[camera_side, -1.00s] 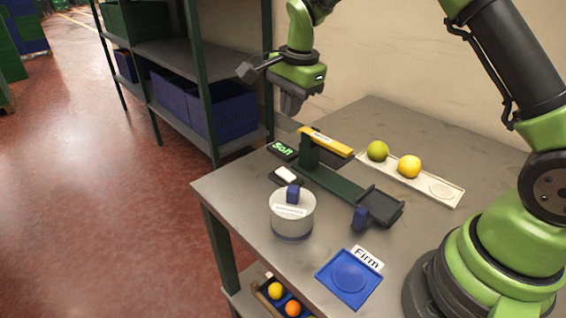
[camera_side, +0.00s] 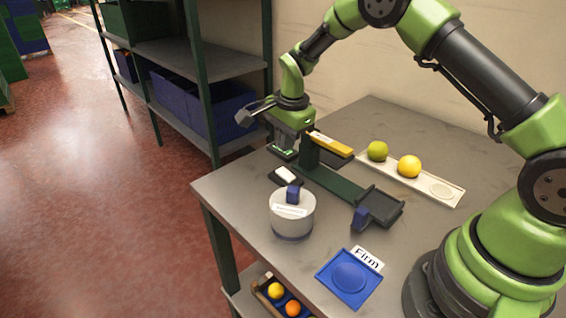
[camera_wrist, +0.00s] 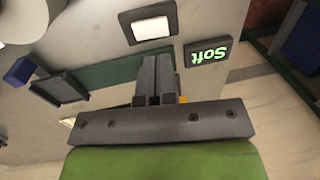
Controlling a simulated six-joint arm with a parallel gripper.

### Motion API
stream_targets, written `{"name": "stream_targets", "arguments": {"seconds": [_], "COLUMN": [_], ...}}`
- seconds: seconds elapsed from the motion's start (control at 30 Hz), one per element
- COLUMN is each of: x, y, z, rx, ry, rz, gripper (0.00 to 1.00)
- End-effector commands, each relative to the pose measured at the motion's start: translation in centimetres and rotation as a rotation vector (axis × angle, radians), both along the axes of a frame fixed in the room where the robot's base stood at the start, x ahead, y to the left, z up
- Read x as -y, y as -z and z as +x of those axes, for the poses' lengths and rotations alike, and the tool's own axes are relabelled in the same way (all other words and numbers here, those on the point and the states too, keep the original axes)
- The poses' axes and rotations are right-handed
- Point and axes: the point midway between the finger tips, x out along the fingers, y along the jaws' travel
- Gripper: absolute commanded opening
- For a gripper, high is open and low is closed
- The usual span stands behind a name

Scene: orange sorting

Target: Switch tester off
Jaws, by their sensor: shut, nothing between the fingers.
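The tester (camera_side: 335,185) is a dark green frame with a yellow arm on its post, standing on the table. Its black display (camera_wrist: 208,51) is lit with green "Soft" in the wrist view; my gripper mostly covers it in the side view. A white rocker or button (camera_side: 286,174) in a black housing sits beside the display; in the wrist view this white switch (camera_wrist: 150,29) lies ahead of my fingertips, apart from them. My gripper (camera_side: 284,154) is shut and empty, low beside the tester's post. Its closed fingers also show in the wrist view (camera_wrist: 155,65).
A white tray (camera_side: 447,190) holds a green and a yellow fruit. A round white container (camera_side: 292,222) with a blue knob stands in front of the switch. A blue dish (camera_side: 330,287) labelled "Firm" is at the front. A crate of fruit (camera_side: 262,291) is below.

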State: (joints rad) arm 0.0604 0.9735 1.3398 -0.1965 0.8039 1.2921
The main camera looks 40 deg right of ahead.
Motion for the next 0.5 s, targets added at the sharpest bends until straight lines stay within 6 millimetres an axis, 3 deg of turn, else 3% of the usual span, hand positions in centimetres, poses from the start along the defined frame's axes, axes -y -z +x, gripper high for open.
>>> {"name": "stream_targets", "arguments": {"seconds": [0.2,0.5], "x": [0.0,0.0], "y": [4.3,6.6], "z": [0.5,0.9], "rx": [-0.003,0.001], "ry": [0.0,0.0], "rz": [0.001,0.0], "gripper": [0.0,0.0]}}
